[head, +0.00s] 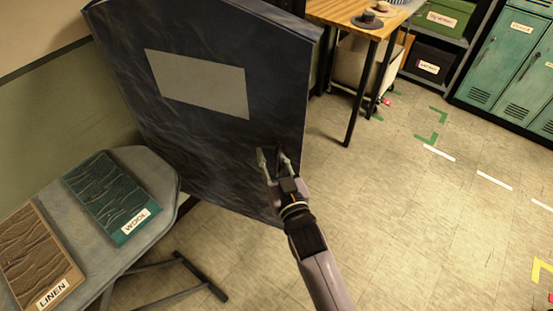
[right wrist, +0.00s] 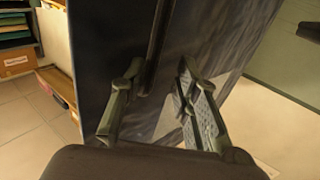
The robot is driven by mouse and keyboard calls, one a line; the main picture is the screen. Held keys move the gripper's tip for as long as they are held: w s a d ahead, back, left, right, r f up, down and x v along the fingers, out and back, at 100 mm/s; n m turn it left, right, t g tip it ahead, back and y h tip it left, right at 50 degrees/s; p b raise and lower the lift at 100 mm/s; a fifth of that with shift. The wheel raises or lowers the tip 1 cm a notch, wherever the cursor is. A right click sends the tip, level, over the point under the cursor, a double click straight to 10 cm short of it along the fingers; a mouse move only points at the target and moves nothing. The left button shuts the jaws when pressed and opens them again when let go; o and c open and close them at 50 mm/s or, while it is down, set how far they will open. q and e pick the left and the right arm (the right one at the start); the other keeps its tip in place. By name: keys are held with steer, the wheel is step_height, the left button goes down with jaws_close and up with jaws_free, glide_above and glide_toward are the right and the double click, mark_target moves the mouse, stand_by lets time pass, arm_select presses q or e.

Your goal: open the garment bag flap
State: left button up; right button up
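The garment bag (head: 225,50) is a large dark navy, wrinkled box-like shape with a pale grey rectangle (head: 198,82) on its front. My right gripper (head: 272,156) is in front of the bag's lower right part, near its right edge. In the right wrist view, the fingers of my right gripper (right wrist: 160,90) are spread apart. A thin dark upright bar (right wrist: 158,45) on the bag shows between them, without visible finger contact. The flap looks closed against the bag, but its edge is hard to make out. My left gripper is not in view.
An ironing-board-shaped table (head: 150,160) at lower left bears a green WOOL swatch (head: 110,190) and a brown LINEN swatch (head: 38,255). A wooden table (head: 345,12) stands behind the bag at right. Teal lockers (head: 505,60) are at far right.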

steer(key=shift+o, duration=0.5)
steer(key=shift+f, duration=0.15)
steer(key=v, duration=1.2)
